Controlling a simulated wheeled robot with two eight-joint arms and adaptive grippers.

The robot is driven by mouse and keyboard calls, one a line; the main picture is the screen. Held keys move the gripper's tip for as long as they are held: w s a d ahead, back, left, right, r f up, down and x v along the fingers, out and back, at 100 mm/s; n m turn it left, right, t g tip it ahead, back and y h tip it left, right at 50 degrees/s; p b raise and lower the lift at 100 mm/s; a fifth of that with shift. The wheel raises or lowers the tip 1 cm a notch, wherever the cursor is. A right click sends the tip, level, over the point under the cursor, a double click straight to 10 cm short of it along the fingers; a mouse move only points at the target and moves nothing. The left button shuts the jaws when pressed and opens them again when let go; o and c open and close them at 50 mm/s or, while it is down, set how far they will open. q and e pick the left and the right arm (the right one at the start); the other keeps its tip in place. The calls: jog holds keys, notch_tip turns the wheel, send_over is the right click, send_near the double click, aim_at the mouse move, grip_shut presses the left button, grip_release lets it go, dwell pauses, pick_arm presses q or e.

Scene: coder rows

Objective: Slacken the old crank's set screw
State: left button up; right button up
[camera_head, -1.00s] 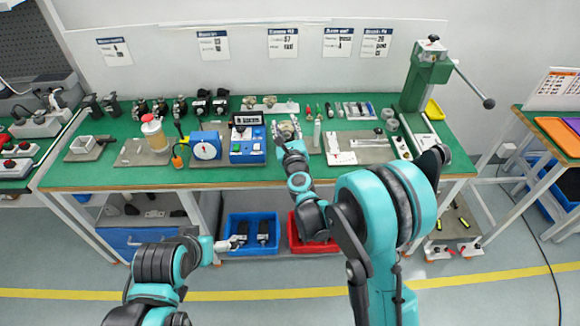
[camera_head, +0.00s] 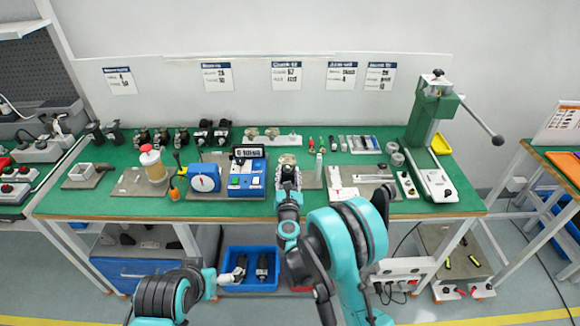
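My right gripper (camera_head: 288,176) is over the middle of the green bench, pointing away from me. It is right at a small metallic unit (camera_head: 287,159) just right of the blue tester, and covers much of it. A crank or set screw cannot be made out there, and I cannot tell whether the fingers touch it. Screwdriver-like hand tools (camera_head: 321,146) stand just right of the unit. My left gripper (camera_head: 224,278) is low in front of the bench, beside the blue bin. Both grippers' fingers are too small to read.
The blue tester (camera_head: 247,180) and a round dial gauge (camera_head: 205,178) stand left of the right gripper. A grey mat with white parts (camera_head: 343,190) lies to its right. A green press (camera_head: 427,130) with a long lever stands at the right. The blue bin (camera_head: 250,260) holds dark parts below.

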jog(key=shift+w, duration=0.1)
jog(key=shift+s+r, duration=0.15)
jog(key=shift+s, duration=0.05)
jog(key=shift+c, duration=0.2)
grip_shut()
